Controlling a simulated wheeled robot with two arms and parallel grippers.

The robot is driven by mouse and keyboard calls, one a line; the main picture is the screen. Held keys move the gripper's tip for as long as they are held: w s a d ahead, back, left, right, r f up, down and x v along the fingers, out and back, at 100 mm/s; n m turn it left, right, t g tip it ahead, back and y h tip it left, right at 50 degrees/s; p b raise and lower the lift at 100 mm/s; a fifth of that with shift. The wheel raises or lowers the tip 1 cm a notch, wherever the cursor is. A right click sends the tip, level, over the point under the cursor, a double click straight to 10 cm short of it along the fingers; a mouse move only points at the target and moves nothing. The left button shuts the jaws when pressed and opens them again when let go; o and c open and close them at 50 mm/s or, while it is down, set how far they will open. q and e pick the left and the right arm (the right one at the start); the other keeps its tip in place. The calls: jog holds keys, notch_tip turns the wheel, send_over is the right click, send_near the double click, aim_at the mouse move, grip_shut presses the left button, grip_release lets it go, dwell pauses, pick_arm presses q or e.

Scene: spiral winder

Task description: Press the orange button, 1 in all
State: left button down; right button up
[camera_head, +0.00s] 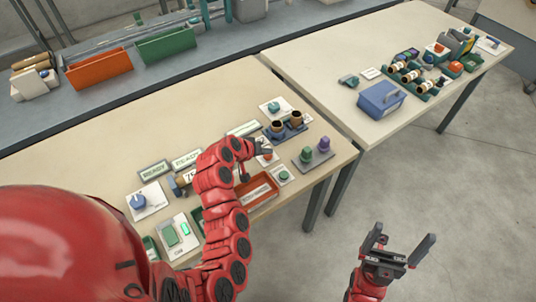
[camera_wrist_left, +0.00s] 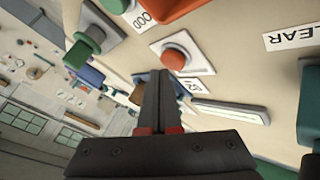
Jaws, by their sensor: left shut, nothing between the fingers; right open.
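The orange button (camera_wrist_left: 175,57) is a round reddish-orange cap on a grey collar and a white plate. It lies just beyond my left fingertips in the left wrist view. In the head view the button (camera_head: 267,156) is partly hidden by my left gripper (camera_head: 264,146). My left gripper also shows in the left wrist view (camera_wrist_left: 158,75), shut and empty, its tips just short of the button; I cannot tell whether they touch it. My right gripper (camera_head: 402,246) is open and empty, over the floor to the right of the near table.
A stand with dark cups (camera_head: 286,127) is behind my left gripper. Green and purple pegs (camera_head: 315,152) stand to its right. A red tray (camera_head: 258,196) and a green button (camera_head: 283,175) are nearer. The second table (camera_head: 330,75) carries a blue box (camera_head: 381,99).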

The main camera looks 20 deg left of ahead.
aim_at(266, 157)
pick_arm(q)
jog(key=shift+r, duration=0.3)
jog(key=shift+r+p, duration=0.9)
jog(key=shift+r, duration=1.6)
